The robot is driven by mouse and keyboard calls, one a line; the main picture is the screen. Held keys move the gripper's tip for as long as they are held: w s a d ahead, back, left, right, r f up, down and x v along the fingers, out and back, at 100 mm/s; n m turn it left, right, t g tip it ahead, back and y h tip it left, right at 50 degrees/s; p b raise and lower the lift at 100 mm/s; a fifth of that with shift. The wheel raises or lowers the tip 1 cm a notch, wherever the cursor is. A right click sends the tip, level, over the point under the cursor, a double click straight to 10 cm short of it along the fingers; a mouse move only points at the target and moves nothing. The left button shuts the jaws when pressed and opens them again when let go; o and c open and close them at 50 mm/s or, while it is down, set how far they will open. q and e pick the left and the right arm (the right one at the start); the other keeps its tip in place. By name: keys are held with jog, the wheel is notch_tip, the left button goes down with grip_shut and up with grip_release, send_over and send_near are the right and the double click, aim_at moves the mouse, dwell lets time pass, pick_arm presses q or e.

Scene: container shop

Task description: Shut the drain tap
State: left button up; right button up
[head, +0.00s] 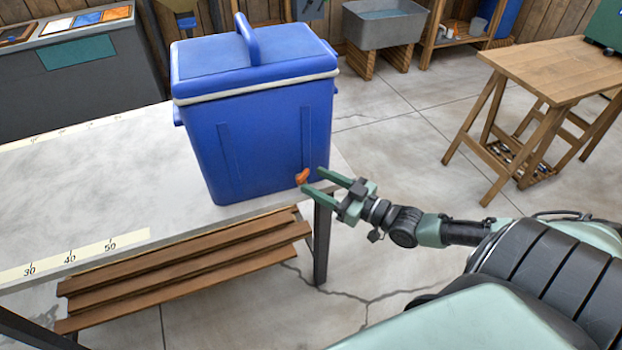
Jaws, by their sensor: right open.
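A blue cool box (250,130) with a closed lid and a raised handle stands upright near the right end of the grey table. A small orange drain tap (302,177) sticks out low on its front, near the right corner. My right gripper (312,180) comes in from the right with its two green fingers apart. The fingertips are right by the tap, one above and one below it in the picture. I cannot tell whether they touch it. My left gripper is not in view.
The table (110,180) carries a measuring strip (75,257) along its front edge. Wooden slats (190,265) form a shelf below. A wooden trestle table (555,70) stands at the right, and a grey sink (385,25) at the back. The floor between is clear.

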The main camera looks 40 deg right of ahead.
aim_at(304, 177)
jog(key=shift+x, duration=1.3)
jog(key=c, duration=1.1)
jog(key=shift+r+p, duration=0.15)
jog(key=shift+p, duration=0.4)
jog(key=m+h+p, duration=0.1)
jog(key=h+p, duration=0.1)
jog(key=p, duration=0.1)
jog(key=m+h+p, duration=0.2)
jog(key=p, duration=0.1)
jog(key=a+m+t+h+p, duration=0.1)
jog(key=h+p, duration=0.1)
jog(key=p, duration=0.1)
jog(key=shift+s+r+m+h, duration=0.1)
jog(key=shift+m+h, duration=0.2)
jog(key=shift+h, duration=0.1)
jog(key=shift+a+m+h+p, duration=0.15)
jog(key=shift+m+h+p, duration=0.55)
jog(key=shift+h, duration=0.4)
jog(key=shift+a+f+m+g+h+p, duration=0.15)
jog(key=shift+m+h+p, duration=0.2)
jog(key=shift+h, duration=0.2)
jog(key=shift+f+m+g+h+p, duration=0.15)
jog(key=shift+m+h+p, duration=0.15)
jog(key=shift+h, duration=0.55)
